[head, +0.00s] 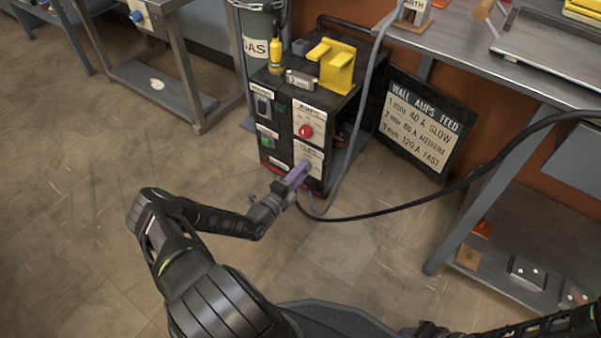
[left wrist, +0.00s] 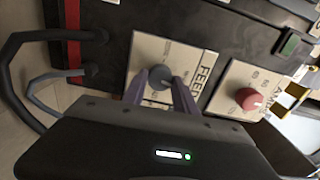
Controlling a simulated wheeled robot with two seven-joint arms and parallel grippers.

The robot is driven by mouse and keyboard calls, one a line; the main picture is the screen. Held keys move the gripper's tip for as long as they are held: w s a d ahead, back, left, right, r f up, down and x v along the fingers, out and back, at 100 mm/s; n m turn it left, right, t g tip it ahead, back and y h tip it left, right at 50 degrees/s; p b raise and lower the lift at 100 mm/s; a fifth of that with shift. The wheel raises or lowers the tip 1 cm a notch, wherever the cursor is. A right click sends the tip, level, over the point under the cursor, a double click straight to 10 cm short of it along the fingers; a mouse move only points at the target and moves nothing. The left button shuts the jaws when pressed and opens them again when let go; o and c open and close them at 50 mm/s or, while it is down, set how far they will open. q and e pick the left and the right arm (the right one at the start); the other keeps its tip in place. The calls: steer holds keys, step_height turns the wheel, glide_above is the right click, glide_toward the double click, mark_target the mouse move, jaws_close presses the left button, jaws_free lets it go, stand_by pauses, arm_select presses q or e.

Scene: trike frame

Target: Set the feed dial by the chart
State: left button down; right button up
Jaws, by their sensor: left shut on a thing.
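The welding machine (head: 270,135) stands on the floor with its labelled front panel facing me. My left gripper (head: 298,174) is at the lower right of this panel. In the left wrist view, the left gripper (left wrist: 160,88) has its purple fingers shut on the grey feed dial (left wrist: 160,76), on a white plate marked FEED. The dial's pointer is hidden. The red amps dial (head: 305,131) is above it, and also shows in the left wrist view (left wrist: 249,98). The chart (head: 420,125) reads 1 mm 40 A slow, 2 mm 60 A medium, 3 mm 120 A fast. My right gripper is out of view.
A yellow holder (head: 335,65) sits on top of the machine. A black cable (head: 420,200) runs from the machine's front to the right. A steel bench (head: 500,55) stands at right. The floor (head: 80,190) at left is clear.

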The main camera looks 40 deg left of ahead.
arm_select(q)
steer(key=shift+n, duration=0.9)
steer(key=c, duration=1)
jaws_free()
steer(key=shift+o, duration=0.2)
steer(key=s+p, duration=0.2)
steer(key=s, duration=0.6)
steer(key=shift+p, duration=0.3)
